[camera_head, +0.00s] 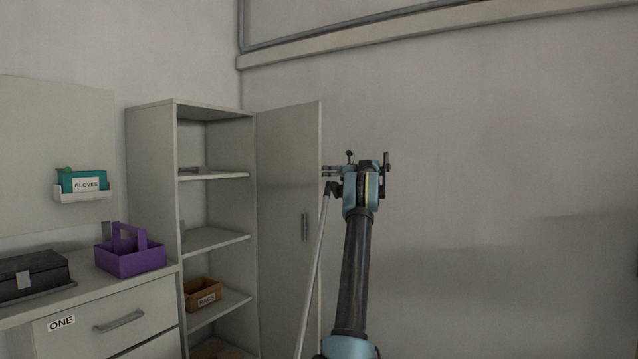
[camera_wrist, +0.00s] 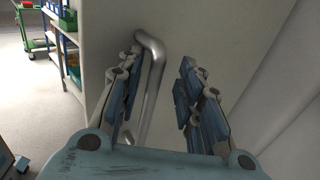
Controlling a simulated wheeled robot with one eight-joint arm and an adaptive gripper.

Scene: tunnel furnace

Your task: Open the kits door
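The tall grey cabinet (camera_head: 150,170) stands with its door (camera_head: 285,150) swung wide open to the right, so its shelves show. A handle (camera_head: 305,227) is on the door's visible face. My gripper (camera_head: 335,171) is just right of the door's free edge. In the wrist view, the fingers of my gripper (camera_wrist: 158,68) are spread apart. A bent metal handle (camera_wrist: 152,85) shows between them, nearer the left finger, in front of a grey panel. I cannot tell whether a finger touches it.
A brown box labelled BAGS (camera_head: 203,294) is on a cabinet shelf. Left of the cabinet, a purple caddy (camera_head: 130,260) and a dark case (camera_head: 35,275) stand on a drawer counter (camera_head: 85,287). A bare wall (camera_head: 500,170) is on the right.

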